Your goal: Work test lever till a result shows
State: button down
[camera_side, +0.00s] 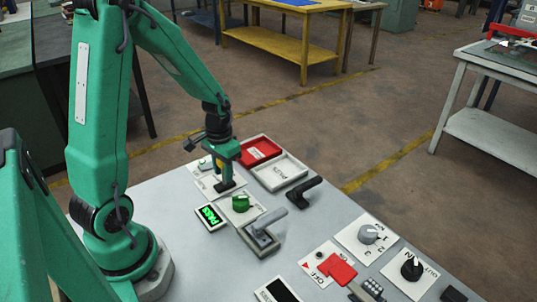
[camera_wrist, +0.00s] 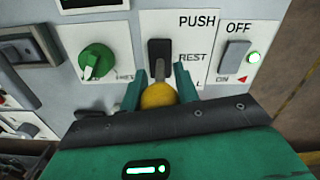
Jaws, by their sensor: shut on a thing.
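The test lever has a yellow knob (camera_wrist: 158,96) and a short grey stem rising from a dark slot (camera_wrist: 160,50) in a white plate. My gripper (camera_wrist: 159,86) is shut on the yellow knob, one green finger at each side. Which position the lever is in, I cannot tell exactly.
A green rotary knob (camera_side: 240,203) is close to the lever, and a grey handle (camera_side: 260,238) is beyond it. An OFF-marked switch (camera_wrist: 237,58) with a lit green lamp is on the other side. A red tray (camera_side: 242,160) and white tray (camera_side: 296,180) are behind.

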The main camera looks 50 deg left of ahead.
jog(key=shift+w, duration=0.1)
jog(key=shift+w+g+h, duration=0.5)
jog(key=shift+w+g, duration=0.2)
jog(key=shift+g, duration=0.4)
jog(key=c, duration=1.1)
grip_release()
jog(key=shift+o, duration=0.2)
jog(key=v, duration=0.7)
jog(key=shift+r, duration=0.4)
